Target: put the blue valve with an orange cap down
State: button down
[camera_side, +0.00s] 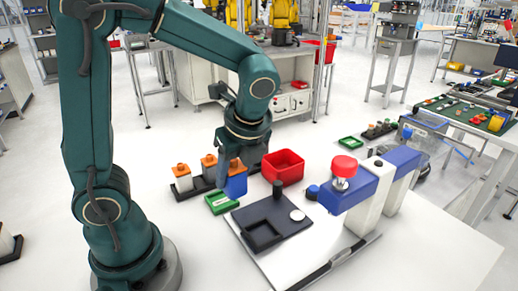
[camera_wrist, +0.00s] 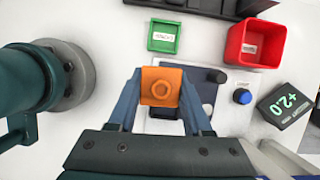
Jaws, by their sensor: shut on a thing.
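The blue valve (camera_side: 236,187) hangs below my gripper (camera_side: 238,164) in the side view, upright, with its orange cap (camera_side: 236,166) on top. In the wrist view the orange cap (camera_wrist: 161,87) sits between the two fingers of my gripper (camera_wrist: 161,100), which is shut on the valve. The cap hides the blue body from above. The green tray also shows in the wrist view (camera_wrist: 164,36), ahead of the fingers.
Orange-capped white valves (camera_side: 182,171) stand in a black holder left of my gripper. A red bin (camera_side: 283,167) is to the right. A dark fixture plate (camera_side: 290,225) and a blue-and-white press with a red button (camera_side: 344,166) stand further right. White table (camera_side: 205,250) is clear in front.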

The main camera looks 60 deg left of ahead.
jog(key=s+a+r, duration=0.2)
jog(key=a+r, duration=0.1)
jog(key=a, duration=0.1)
jog(key=w+a+r+m, duration=0.2)
jog(key=w+a, duration=0.2)
jog(key=w, duration=0.4)
jog(key=w+a+f+n, duration=0.1)
jog(key=w+a+f, duration=0.2)
jog(key=w+a, duration=0.35)
jog(key=w+d+f, duration=0.3)
jog(key=w+f, duration=0.1)
jog(key=w+d+f, duration=0.2)
jog(key=f, duration=0.1)
jog(key=shift+d, duration=0.3)
jog(key=shift+f, duration=1.95)
jog(key=shift+f, duration=0.15)
jog(key=c, duration=0.6)
grip_release()
